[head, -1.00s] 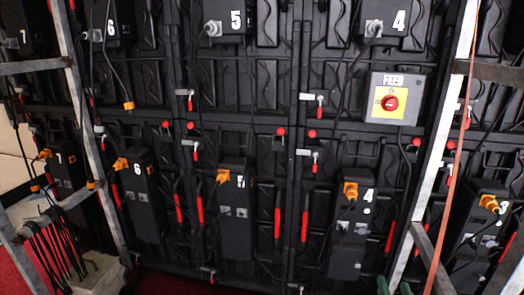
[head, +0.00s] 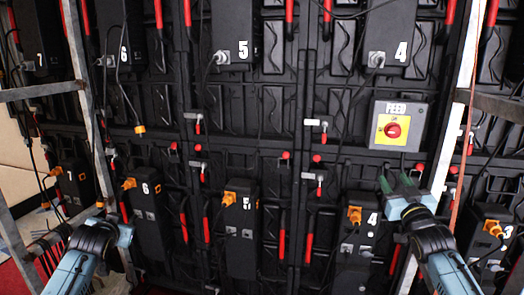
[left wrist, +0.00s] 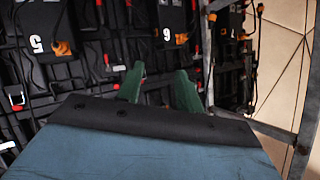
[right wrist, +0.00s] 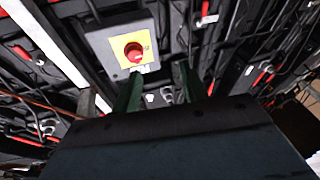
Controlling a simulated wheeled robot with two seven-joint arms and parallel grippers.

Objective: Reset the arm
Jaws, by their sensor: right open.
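My right arm comes in at the lower right of the head view. Its gripper (head: 398,186) has green fingers that are apart and empty, in front of the wall below the FEED box (head: 398,126). In the right wrist view the gripper (right wrist: 158,86) shows a gap between its fingers, with the FEED box (right wrist: 122,48) and its red button beyond. My left arm shows at the lower left of the head view, its fingers not clearly visible there. In the left wrist view the left gripper (left wrist: 160,84) has its green fingers apart and empty, facing the wall.
The black video wall carries numbered boxes with orange plugs, such as box 5 (head: 240,238) and box 4 (head: 358,243), plus hanging cables and red handles. Metal frame posts stand at left (head: 85,100) and right (head: 455,110), near my arms. An orange strap (head: 466,150) hangs by the right post.

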